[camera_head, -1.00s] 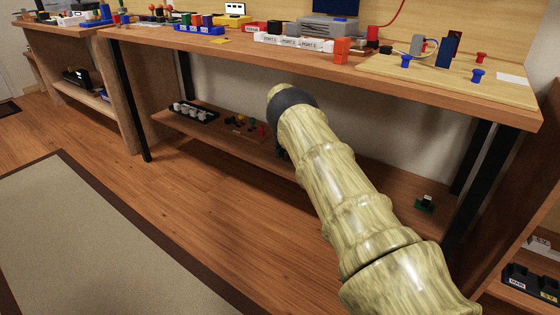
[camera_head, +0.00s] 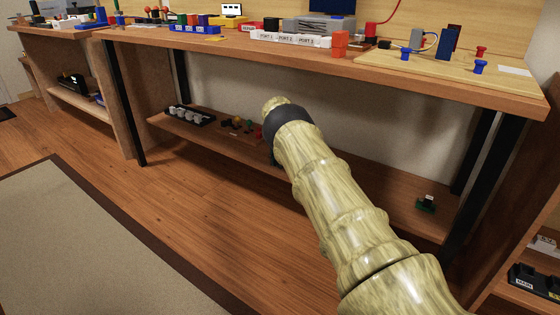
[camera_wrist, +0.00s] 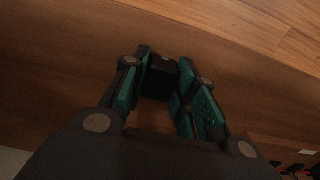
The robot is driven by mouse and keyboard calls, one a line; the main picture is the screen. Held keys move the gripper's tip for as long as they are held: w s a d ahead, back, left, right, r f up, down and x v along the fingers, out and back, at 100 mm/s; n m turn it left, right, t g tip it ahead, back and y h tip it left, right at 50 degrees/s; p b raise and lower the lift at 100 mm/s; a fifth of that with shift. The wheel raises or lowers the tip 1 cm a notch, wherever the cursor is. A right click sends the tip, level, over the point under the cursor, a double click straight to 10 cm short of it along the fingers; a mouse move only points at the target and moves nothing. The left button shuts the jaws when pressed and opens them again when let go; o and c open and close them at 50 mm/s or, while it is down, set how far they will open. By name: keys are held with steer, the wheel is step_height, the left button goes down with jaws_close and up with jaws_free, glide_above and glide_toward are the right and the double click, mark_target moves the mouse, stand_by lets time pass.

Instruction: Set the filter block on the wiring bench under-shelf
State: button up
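In the wrist view a small black block (camera_wrist: 162,76) sits between my gripper's fingertips (camera_wrist: 164,82). I take it to be the filter block; no label on it can be read. The green-padded fingers lie along both its sides and appear closed on it. Brown wood fills the background behind it; whether the block touches that surface cannot be told. In the head view my pale arm reaches to the under-shelf (camera_head: 390,192) of the wiring bench (camera_head: 420,82). My gripper is mostly hidden there behind the arm's dark end.
On the under-shelf, a black tray with white cylinders (camera_head: 189,115) stands left, with several small coloured parts (camera_head: 240,125) beside it. Dark legs (camera_head: 488,160) bound the right end.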

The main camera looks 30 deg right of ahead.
steer(key=o, duration=0.4)
steer(key=shift+o, duration=0.2)
steer(key=shift+r, duration=0.1)
steer(key=shift+r+p, duration=2)
steer(key=shift+r, duration=1.75)
